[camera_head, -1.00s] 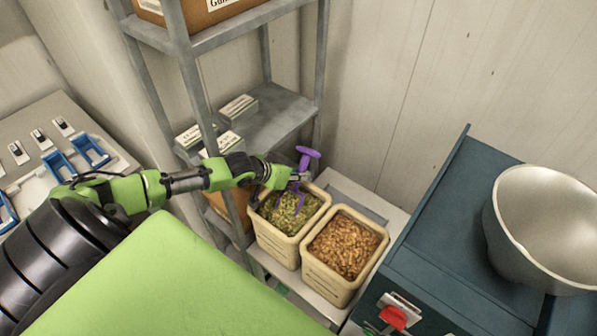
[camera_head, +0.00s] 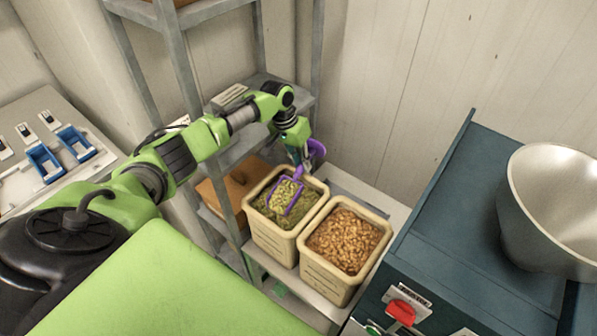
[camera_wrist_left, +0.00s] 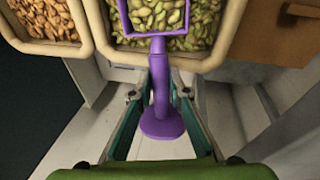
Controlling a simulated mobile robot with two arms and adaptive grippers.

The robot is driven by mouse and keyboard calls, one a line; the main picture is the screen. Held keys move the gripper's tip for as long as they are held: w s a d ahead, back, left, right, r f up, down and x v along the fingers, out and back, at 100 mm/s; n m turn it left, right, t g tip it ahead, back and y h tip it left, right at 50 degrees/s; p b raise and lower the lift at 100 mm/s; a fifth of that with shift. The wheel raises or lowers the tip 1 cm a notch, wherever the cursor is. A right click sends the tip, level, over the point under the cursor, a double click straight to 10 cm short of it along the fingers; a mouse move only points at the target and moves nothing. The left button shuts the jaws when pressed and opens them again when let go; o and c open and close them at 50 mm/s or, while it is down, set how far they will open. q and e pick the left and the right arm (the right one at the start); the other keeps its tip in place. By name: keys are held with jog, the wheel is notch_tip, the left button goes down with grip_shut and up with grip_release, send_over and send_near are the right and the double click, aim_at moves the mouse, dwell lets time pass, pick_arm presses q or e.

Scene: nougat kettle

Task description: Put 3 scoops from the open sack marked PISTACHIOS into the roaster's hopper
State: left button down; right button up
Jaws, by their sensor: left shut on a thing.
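My left gripper (camera_head: 298,160) is shut on the handle of a purple scoop (camera_head: 299,179), which also shows in the left wrist view (camera_wrist_left: 160,105). The scoop's tray is over the green nuts (camera_head: 265,213) in an open cream container (camera_head: 276,243) and appears to hold some of them. I cannot tell whether it touches the nuts below. The container's marking is not readable. A wide silver bowl (camera_head: 528,205), seemingly the hopper, is on a dark blue-grey machine (camera_head: 440,235) at the right. My right gripper is not in view.
A second cream container (camera_head: 327,282) with brown nuts (camera_head: 345,240) stands right beside the first. A metal shelf rack (camera_head: 180,62) stands behind and left of my arm. A red switch (camera_head: 402,311) is on the machine's front. The machine's flat top left of the bowl is clear.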

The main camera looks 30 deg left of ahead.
pick_arm(q)
jog(key=shift+w+d+r+g+b, duration=0.1)
jog(key=shift+w+r+g+b, duration=0.1)
jog(key=shift+w+g+b, duration=0.15)
jog(key=shift+w+r+b, duration=0.25)
jog(key=shift+w+b, duration=0.2)
jog(key=shift+b, duration=0.3)
jog(key=shift+w+r+g+b, duration=0.35)
jog(key=shift+b, duration=0.4)
jog(key=shift+r+p, duration=0.55)
jog(key=shift+r, duration=0.15)
notch_tip(320, 180, up, 2)
jog(key=shift+w+r+p, duration=0.15)
jog(key=shift+p, duration=0.15)
jog(key=shift+w+r+g, duration=0.15)
jog(key=shift+r+g, duration=0.25)
jog(key=shift+r, duration=0.65)
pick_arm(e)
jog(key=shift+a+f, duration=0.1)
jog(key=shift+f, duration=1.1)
